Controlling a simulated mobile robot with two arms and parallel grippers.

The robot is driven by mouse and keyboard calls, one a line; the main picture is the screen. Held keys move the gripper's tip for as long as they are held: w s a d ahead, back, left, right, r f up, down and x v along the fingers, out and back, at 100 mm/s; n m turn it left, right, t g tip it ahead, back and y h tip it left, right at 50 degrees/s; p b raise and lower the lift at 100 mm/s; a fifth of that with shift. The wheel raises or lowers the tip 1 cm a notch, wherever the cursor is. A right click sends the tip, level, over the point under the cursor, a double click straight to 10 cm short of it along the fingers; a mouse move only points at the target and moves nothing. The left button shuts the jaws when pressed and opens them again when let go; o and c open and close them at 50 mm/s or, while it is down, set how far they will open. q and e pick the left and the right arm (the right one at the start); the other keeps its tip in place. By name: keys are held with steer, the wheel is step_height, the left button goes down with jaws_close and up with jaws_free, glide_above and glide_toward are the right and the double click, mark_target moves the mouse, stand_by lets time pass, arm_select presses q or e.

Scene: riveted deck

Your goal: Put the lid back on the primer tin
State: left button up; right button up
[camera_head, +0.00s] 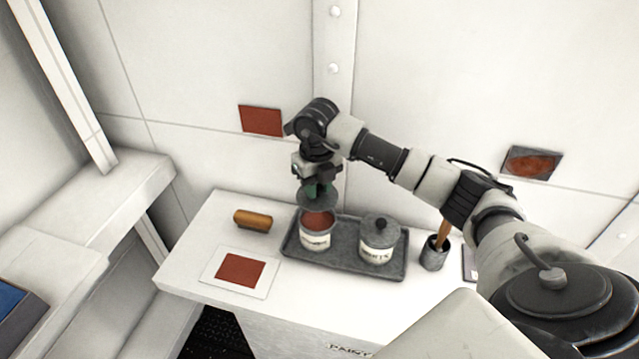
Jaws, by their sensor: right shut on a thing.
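The primer tin (317,238) stands upright and open on the left side of a dark grey tray (343,262), with red-brown primer showing inside. Its label is partly readable only. My right gripper (318,189) is shut on the grey round lid (308,202). The lid hangs just above the back of the tin's mouth and hides part of it. I cannot tell whether lid and rim touch. My left gripper is not in view.
A second, lidded tin (378,245) stands right of the primer tin on the tray. A grey cup (434,258) with a wooden handle in it stands further right. A brown wooden block (252,220) and a red swatch card (240,270) lie left. The wall rises close behind.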

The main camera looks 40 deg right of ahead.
steer(key=shift+s+f, duration=0.15)
steer(key=shift+f, duration=0.25)
steer(key=shift+f+b, duration=0.3)
steer(key=shift+b, duration=0.1)
step_height(320, 180, down, 4)
steer(key=b, duration=0.2)
steer(key=shift+b, duration=0.35)
steer(key=shift+f, duration=0.3)
steer(key=shift+f+b, duration=0.15)
steer(key=shift+b, duration=0.35)
stand_by(0.8)
steer(key=o, duration=1)
steer(key=shift+o, duration=0.3)
